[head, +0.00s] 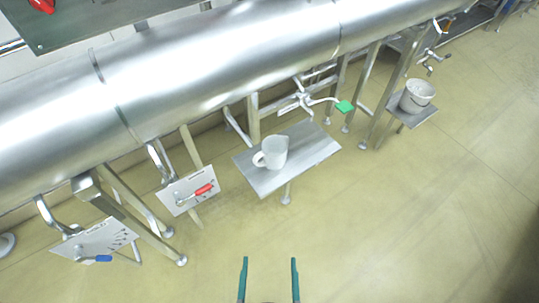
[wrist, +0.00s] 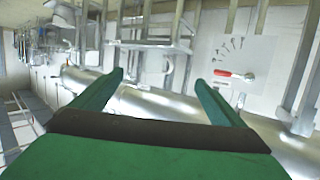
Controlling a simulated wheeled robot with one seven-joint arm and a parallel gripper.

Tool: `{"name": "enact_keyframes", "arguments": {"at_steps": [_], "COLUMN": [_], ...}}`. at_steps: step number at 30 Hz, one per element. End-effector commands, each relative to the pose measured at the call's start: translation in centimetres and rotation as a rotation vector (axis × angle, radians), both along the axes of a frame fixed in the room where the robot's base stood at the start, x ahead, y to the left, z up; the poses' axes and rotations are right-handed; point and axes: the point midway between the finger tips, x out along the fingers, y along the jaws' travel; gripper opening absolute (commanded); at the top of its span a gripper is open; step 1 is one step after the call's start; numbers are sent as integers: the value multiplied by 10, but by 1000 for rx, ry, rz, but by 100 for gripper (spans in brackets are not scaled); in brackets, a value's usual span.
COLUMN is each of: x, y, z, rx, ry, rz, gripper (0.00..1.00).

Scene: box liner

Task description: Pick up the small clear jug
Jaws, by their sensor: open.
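The small clear jug (head: 273,152) stands upright on a small metal shelf (head: 318,147) in the middle of the head view. Its handle points to the left. My gripper (head: 269,265) shows at the bottom of the head view with its two green fingers apart and nothing between them. It is well short of the jug, with open floor between. In the wrist view my gripper (wrist: 160,85) is also open and empty.
A large metal pipe (head: 220,60) runs above the shelf. A tap with a green tag (head: 345,107) is behind the jug. A plate with a red handle (head: 203,190) is left, one with a blue handle (head: 97,259) further left. A white bucket (head: 417,95) stands right. The floor is clear.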

Motion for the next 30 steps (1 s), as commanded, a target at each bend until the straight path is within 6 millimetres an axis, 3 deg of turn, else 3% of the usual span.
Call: {"name": "enact_keyframes", "arguments": {"at_steps": [1,8,16,23,30], "x": [19,95,187,263,332], "y": [1,4,5,5,3], "z": [-4,-20,-15,11,55], "rx": [-1,-5,-9,-9,-2], "ry": [-3,27,60,84,107], "rz": [0,-7,-32,-67,-119], "gripper": [93,93,93,93,93]}}
